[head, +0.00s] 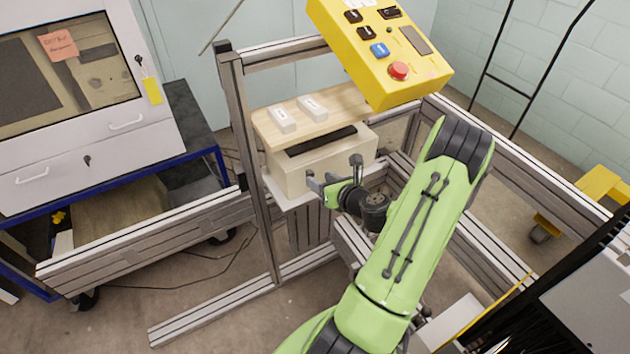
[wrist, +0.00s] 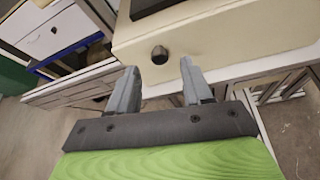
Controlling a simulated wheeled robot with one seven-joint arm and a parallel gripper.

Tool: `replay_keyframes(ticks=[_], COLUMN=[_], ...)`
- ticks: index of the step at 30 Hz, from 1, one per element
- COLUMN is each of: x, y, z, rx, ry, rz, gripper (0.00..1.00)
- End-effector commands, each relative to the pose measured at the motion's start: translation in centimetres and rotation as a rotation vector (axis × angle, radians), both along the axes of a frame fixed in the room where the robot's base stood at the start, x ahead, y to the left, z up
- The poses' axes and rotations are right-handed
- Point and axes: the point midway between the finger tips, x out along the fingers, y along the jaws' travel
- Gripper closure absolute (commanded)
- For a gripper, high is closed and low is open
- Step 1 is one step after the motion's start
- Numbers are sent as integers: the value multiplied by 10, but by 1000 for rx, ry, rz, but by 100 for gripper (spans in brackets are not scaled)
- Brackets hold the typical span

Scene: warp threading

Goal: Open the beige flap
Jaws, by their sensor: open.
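The beige flap (head: 292,182) is the front of a beige box on the metal frame. In the wrist view the beige front (wrist: 235,42) fills the upper right and carries a dark round knob (wrist: 159,54). The front looks closed. My gripper (head: 333,176) is in front of it, close to the face. Its two grey fingers are apart and empty in the wrist view (wrist: 159,78). The knob appears between and just beyond the fingertips. I cannot tell whether the fingers touch the front. The gripper partly hides the front in the head view.
A wooden board (head: 345,101) with two white blocks lies above a dark slot (head: 322,141) on the box. A yellow control box (head: 385,55) with a red button hangs above right. Metal frame posts (head: 250,150) stand beside the box. A white cabinet (head: 80,110) is at left.

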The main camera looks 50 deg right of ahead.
Motion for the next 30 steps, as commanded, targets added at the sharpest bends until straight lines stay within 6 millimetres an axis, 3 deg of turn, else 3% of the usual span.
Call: replay_keyframes(ticks=[6, 15, 25, 30], x=[31, 35, 35, 35], y=[-7, -8, -8, -8], z=[-12, -14, -14, -14], rx=[-1, 0, 0, 0], ry=[0, 0, 1, 1], rz=[2, -1, -1, -1], gripper=[50, 50, 99, 100])
